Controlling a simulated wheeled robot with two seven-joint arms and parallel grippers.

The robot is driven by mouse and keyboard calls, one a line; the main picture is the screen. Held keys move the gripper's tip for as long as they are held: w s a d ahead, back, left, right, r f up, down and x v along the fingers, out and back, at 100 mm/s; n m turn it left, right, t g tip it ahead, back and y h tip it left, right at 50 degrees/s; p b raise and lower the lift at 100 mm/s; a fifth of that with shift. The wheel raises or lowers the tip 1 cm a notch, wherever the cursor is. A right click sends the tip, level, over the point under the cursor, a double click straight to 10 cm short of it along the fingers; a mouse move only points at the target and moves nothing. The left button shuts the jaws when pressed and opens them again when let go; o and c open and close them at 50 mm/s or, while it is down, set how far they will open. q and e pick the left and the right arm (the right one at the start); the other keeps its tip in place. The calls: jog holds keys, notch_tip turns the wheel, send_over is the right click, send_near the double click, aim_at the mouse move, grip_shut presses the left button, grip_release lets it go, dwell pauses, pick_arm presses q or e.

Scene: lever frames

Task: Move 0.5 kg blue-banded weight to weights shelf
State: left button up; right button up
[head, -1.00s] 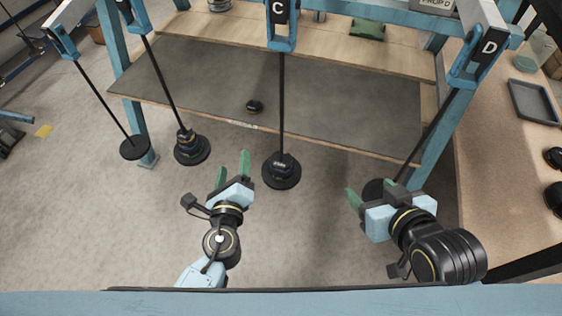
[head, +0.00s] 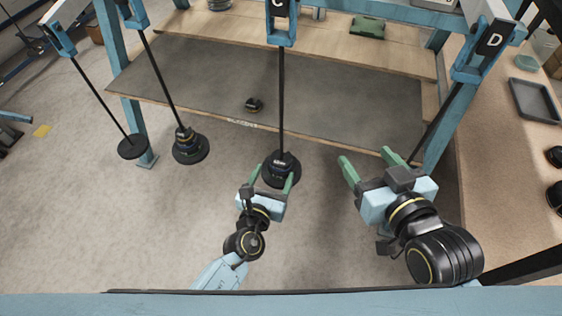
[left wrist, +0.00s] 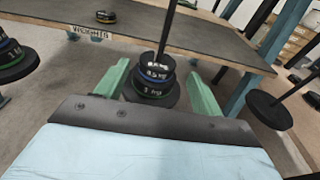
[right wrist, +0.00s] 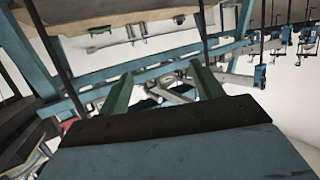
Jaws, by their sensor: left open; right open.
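A stack of black weights hangs on the rod under label C. In the left wrist view it has a blue-banded weight (left wrist: 155,76) above a green-banded weight (left wrist: 152,90) on a wider disc. My left gripper (head: 272,177) is open, its green fingers either side of this stack; contact is unclear. In the left wrist view its fingers (left wrist: 160,82) flank the stack. The weights shelf (head: 330,108), a dark grey surface labelled WEIGHTS, lies behind. My right gripper (head: 366,160) is open and empty near rod D.
One small black weight (head: 254,104) sits on the shelf. Another rod, left of C, carries a weight stack (head: 188,146); the far-left rod has a bare disc (head: 132,146). A blue post (head: 440,140) and side bench (head: 490,170) stand at right. Most of the shelf is clear.

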aim_at(279, 164)
pick_arm(q)
jog(key=shift+w+d+f+b, duration=0.25)
jog(key=shift+w+f+b, duration=0.35)
jog(key=shift+w+b, duration=0.2)
jog(key=shift+w+d+f+b, duration=0.2)
jog(key=shift+w+f+b, duration=0.3)
jog(key=shift+w+b, duration=0.1)
jog(key=b+x, duration=0.1)
jog(key=x, duration=0.2)
jog(key=shift+w+f+b, duration=0.15)
jog(key=shift+f+b, duration=0.05)
jog(key=shift+b, duration=0.15)
jog(key=shift+w+d+f, duration=0.1)
jog(key=shift+w+d, duration=0.15)
jog(key=shift+w, duration=0.35)
pick_arm(e)
notch_tip(279, 164, up, 14)
jog(key=s+a+t+y, duration=0.1)
jog(key=s+t+y, duration=0.1)
jog(key=t, duration=0.9)
jog(key=shift+s+a+f+y, duration=0.25)
jog(key=shift+s+y, duration=0.05)
jog(key=shift+y, duration=0.5)
pick_arm(q)
jog(key=shift+c, duration=0.3)
jog(key=c, duration=0.9)
jog(key=shift+r, duration=0.55)
pick_arm(e)
jog(key=shift+r, duration=0.45)
